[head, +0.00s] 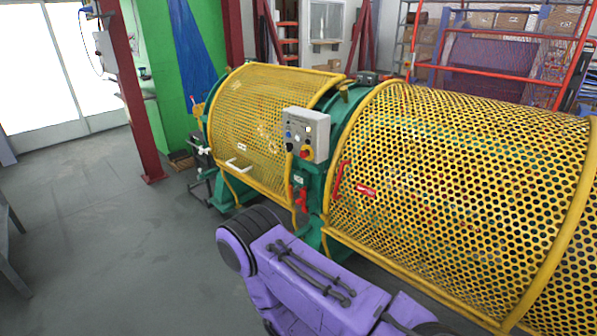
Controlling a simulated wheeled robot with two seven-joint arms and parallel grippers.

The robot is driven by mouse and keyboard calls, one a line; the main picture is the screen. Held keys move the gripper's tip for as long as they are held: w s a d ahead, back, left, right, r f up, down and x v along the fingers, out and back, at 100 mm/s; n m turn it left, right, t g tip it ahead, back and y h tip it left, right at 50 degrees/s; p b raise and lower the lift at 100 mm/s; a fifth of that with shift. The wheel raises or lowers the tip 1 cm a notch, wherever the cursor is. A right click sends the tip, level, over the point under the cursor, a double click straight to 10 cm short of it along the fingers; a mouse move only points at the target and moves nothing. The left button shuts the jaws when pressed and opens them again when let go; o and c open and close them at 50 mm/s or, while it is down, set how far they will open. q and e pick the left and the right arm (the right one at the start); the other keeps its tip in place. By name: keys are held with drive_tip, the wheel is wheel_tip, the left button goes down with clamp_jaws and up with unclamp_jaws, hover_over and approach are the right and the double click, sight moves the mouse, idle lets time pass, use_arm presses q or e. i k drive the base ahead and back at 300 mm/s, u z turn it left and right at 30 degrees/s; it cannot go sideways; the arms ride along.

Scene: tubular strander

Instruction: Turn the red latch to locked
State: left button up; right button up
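A small red latch-like part (301,200) sits on the green upright between the two yellow mesh guards, below the control box. It is small in the picture, and I cannot tell its position setting. A red bar handle (340,181) is on the left edge of the right-hand guard, with a small red label beside it. I cannot tell for certain which of these red parts is the latch. A purple arm link of mine fills the lower middle, just in front of the machine. Neither of my grippers is in view.
The left yellow mesh guard (262,115) has a white handle (237,168). The right guard (460,185) is larger. A grey control box (306,134) with buttons stands between them. A red post (134,100) rises at left. Grey floor (110,230) is clear at left.

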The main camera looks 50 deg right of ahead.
sight(303, 192)
drive_tip(key=z, duration=0.45)
drive_tip(key=i, duration=0.85)
drive_tip(key=z, duration=1.5)
drive_tip(key=i, duration=0.6)
drive_tip(key=z, duration=0.5)
